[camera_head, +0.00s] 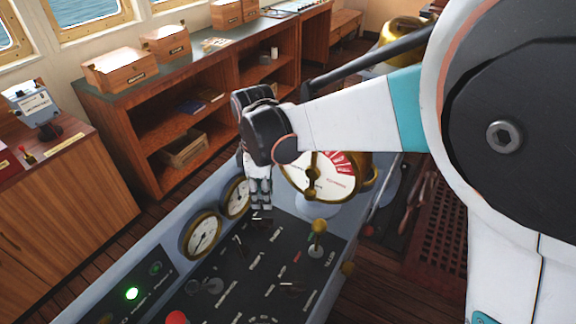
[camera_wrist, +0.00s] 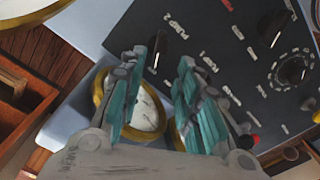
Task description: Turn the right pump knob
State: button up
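The dark control panel (camera_head: 245,285) has two pump knobs near its far edge. The right knob, by the "PUMP 2" label, is a small black handle (camera_head: 262,218); in the wrist view this knob (camera_wrist: 157,50) appears just beyond the gap between my fingertips. The other pump knob (camera_head: 240,246) lies nearer in the head view; in the wrist view my right-hand finger seems to hide it beside "PUMP 1". My gripper (camera_head: 261,206) points down just above the right knob. In the wrist view my gripper (camera_wrist: 161,62) has its fingers apart with nothing held. Contact with the knob cannot be told.
Round brass gauges (camera_head: 203,235) stand along the panel's back edge. A large brass telegraph dial (camera_head: 325,180) rises close to the right of my gripper. A brass-topped lever (camera_head: 317,237) stands on the panel. A green lamp (camera_head: 132,293) glows at left. Wooden shelves (camera_head: 185,130) stand behind.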

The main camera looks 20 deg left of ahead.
aim_at(264, 219)
notch_tip(264, 219, down, 11)
jog(key=shift+r+b, duration=0.2)
jog(key=shift+b, duration=1)
jog(key=shift+c, duration=0.6)
grip_shut()
